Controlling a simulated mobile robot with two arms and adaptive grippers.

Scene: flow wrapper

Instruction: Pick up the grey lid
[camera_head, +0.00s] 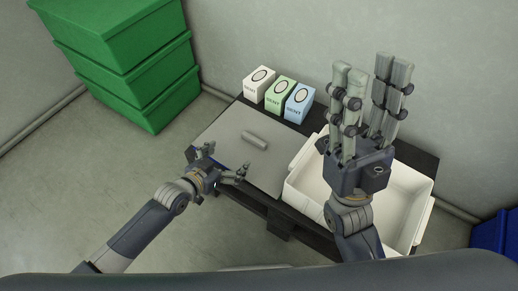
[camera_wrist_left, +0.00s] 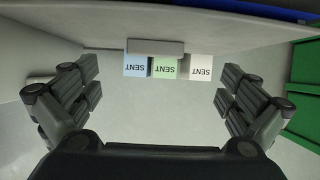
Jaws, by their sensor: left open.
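The grey lid (camera_head: 216,139) is a flat plate with a raised bar handle (camera_head: 255,139), lying on the left part of the dark table. My left gripper (camera_head: 226,160) is open and empty, over the lid's near left part, with the handle ahead of it to the right. In the left wrist view the picture is upside down. The handle (camera_wrist_left: 156,47) shows ahead, centred between the open fingers (camera_wrist_left: 155,82) and apart from them. My right gripper (camera_head: 369,90) is raised above the white bin, its fingers pointing up and spread, with nothing between them.
White, green and blue boxes (camera_head: 279,96) stand in a row behind the lid. An open white bin (camera_head: 404,205) sits to its right on the dark table (camera_head: 413,156). Green crates (camera_head: 133,63) are stacked at the back left. The floor left of the table is clear.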

